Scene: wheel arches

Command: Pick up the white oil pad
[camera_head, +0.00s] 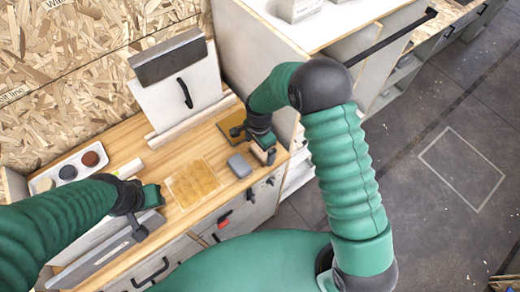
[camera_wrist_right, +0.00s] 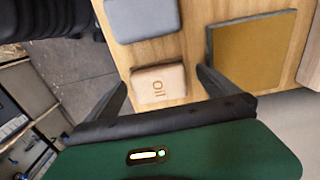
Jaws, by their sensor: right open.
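The white oil pad (camera_wrist_right: 159,84), a small pale block marked "OIL", lies on the wooden bench top. In the right wrist view it sits between the two fingers of my right gripper (camera_wrist_right: 163,80). The gripper is open, one finger on each side of the pad, with gaps showing; whether either finger touches it I cannot tell. In the head view my right gripper (camera_head: 262,150) is low over the bench's right end and mostly hides the pad. My left gripper (camera_head: 145,209) is over the bench's left part, no object clearly visible in it.
A grey block (camera_head: 239,165) lies beside the pad, also in the wrist view (camera_wrist_right: 142,18). A brown-yellow square board (camera_wrist_right: 251,54) lies on the other side.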

